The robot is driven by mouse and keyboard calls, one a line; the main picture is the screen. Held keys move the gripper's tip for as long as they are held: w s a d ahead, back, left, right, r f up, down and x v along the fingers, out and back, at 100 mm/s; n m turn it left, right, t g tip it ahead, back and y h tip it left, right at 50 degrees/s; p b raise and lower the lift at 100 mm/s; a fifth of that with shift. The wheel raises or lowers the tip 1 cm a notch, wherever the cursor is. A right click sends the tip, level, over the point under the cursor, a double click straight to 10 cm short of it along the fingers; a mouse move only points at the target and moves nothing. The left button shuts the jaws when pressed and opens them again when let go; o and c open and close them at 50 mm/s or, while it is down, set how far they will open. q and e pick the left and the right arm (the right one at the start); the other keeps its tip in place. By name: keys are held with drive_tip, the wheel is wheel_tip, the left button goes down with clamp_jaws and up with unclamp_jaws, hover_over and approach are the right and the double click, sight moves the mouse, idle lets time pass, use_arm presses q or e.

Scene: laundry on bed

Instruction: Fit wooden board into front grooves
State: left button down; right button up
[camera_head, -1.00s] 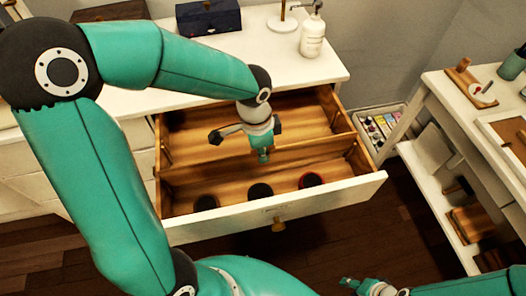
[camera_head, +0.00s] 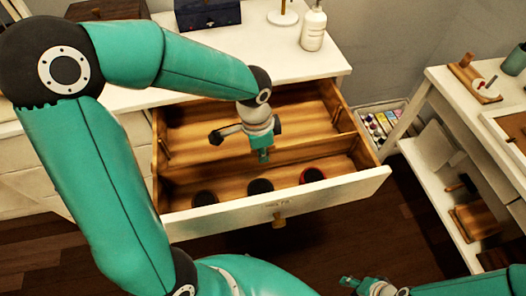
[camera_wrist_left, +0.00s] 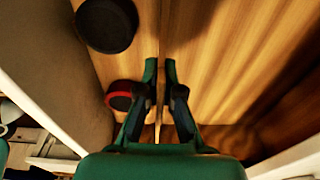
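The wooden board (camera_head: 215,167) stands on edge across the open drawer (camera_head: 235,215), between a rear space and a front space. My left gripper (camera_head: 263,156) points down at the board's middle. In the left wrist view my gripper (camera_wrist_left: 160,68) has one finger on each side of the board's thin top edge (camera_wrist_left: 160,35), close against it. The grooves at the board's ends are too small to make out. My right gripper (camera_head: 352,284) is low at the bottom edge of the head view, away from the drawer; its finger opening is unclear.
Dark round containers stand in the front space: a left one (camera_head: 204,198), a middle one (camera_head: 260,186) and a red-rimmed right one (camera_head: 313,175). A bottle (camera_head: 313,30) and a dark box (camera_head: 208,14) stand on the dresser top. A shelved table (camera_head: 430,80) is at right.

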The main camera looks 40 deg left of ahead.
use_arm(q)
drive_tip(key=shift+f+b, duration=0.7)
drive_tip(key=shift+f, duration=0.2)
drive_tip(key=c, duration=1.2)
unclamp_jaws()
drive_tip(key=shift+c, duration=0.2)
drive_tip(key=r, duration=0.8)
drive_tip(key=s+r, duration=0.1)
drive_tip(key=r, duration=0.3)
drive_tip(key=shift+a, duration=0.3)
drive_tip(key=shift+f, duration=0.1)
